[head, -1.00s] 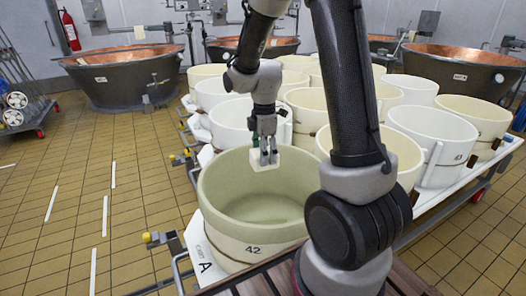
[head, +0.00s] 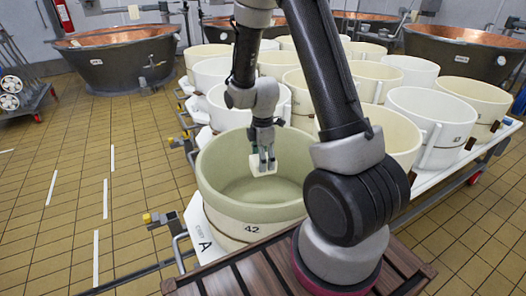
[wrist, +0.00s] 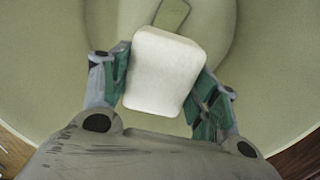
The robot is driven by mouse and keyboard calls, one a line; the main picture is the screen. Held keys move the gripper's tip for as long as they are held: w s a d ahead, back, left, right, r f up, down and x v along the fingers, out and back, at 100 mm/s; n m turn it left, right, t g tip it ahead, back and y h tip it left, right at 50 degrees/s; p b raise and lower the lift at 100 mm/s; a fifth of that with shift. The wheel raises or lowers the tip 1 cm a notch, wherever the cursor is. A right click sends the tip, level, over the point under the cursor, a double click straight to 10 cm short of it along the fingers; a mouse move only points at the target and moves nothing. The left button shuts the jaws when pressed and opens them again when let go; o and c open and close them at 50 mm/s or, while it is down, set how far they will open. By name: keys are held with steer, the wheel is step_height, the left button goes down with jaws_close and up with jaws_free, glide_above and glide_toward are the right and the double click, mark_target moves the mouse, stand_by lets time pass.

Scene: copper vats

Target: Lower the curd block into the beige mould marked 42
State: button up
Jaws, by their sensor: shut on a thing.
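The curd block (head: 263,168) is a small white block with rounded edges. My gripper (head: 262,158) is shut on it and points down. In the wrist view the block (wrist: 163,72) sits between the two green-padded fingers of my gripper (wrist: 160,90). The beige mould marked 42 (head: 253,214) is a large round open tub at the front of the cart. The block hangs over the mould's opening, in front of its far inner wall. I cannot tell exactly how deep it is. The mould's inside (wrist: 60,60) fills most of the wrist view, and its floor is partly hidden by the block.
Several white and beige moulds stand close behind and to the right, including a white one (head: 434,126) also marked 42. Copper vats (head: 115,58) line the back.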

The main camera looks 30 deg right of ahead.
steer(key=shift+f, duration=8.75)
steer(key=shift+f, duration=0.9)
steer(key=o, duration=1.3)
steer(key=shift+o, duration=0.2)
